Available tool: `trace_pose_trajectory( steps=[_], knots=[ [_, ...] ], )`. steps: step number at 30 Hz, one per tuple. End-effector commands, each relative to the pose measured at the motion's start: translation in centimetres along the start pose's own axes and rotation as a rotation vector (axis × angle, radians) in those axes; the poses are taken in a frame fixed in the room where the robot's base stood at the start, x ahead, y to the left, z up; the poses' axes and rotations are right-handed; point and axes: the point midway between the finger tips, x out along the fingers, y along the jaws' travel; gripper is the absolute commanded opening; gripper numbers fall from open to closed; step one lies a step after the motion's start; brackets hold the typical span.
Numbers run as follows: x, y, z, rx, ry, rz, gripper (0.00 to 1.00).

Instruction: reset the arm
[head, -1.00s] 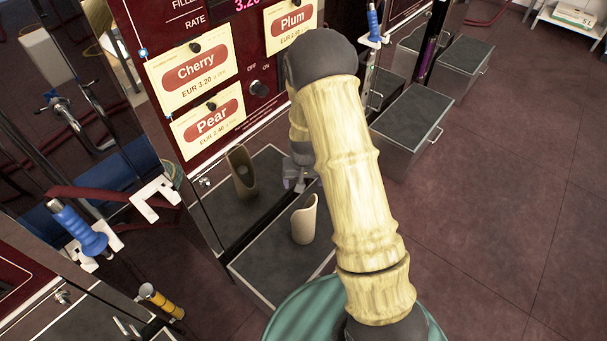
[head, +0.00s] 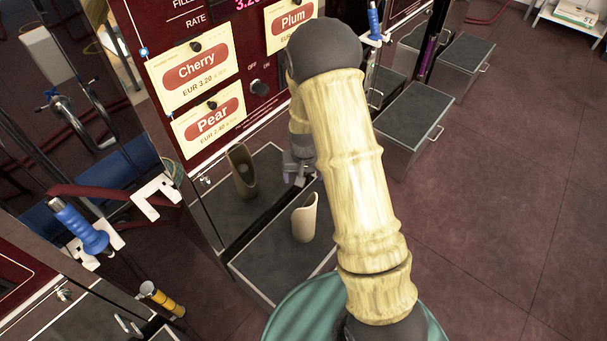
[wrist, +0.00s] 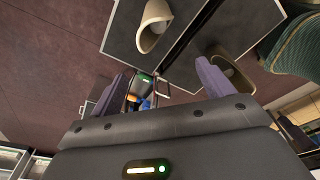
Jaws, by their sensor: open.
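My arm, in pale wood-like segments, reaches across the middle of the head view. My gripper (head: 300,178) is mostly behind the arm there, just above and behind a cream scoop-shaped cup (head: 304,220). In the wrist view the two purple fingers of my gripper (wrist: 165,82) stand wide apart with nothing between them. The cream cup (wrist: 153,25) shows beyond the fingers and apart from them. It stands upright on the dark top of the pump's tray (head: 262,262).
The pump panel carries Cherry (head: 196,72), Pear (head: 210,122) and Plum (head: 290,25) labels. A second cup shape (head: 241,170), apparently a reflection, shows in the glossy front. Blue-handled nozzles (head: 80,228) hang at the left. Open floor (head: 520,200) lies to the right.

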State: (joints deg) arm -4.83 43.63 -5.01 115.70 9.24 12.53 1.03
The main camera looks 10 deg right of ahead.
Motion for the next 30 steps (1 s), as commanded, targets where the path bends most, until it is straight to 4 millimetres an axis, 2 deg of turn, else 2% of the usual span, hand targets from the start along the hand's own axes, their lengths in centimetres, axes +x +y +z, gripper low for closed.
trace_pose_trajectory(
  steps=[8,11,14,17,24,30],
  knots=[
    [-0.1,0.0,0.0,0.0,0.0,0.0,0.8],
    [-0.7,-0.1,0.2,-0.004,0.002,-0.003,0.8],
    [-2.6,0.0,0.7,-0.01,0.009,-0.01,0.8],
    [-5.3,0.2,1.8,-0.022,0.019,-0.019,0.8],
    [-12.2,1.1,6.0,-0.063,0.043,-0.035,0.8],
    [-16.3,2.0,10.0,-0.098,0.062,-0.037,0.8]
  ],
)
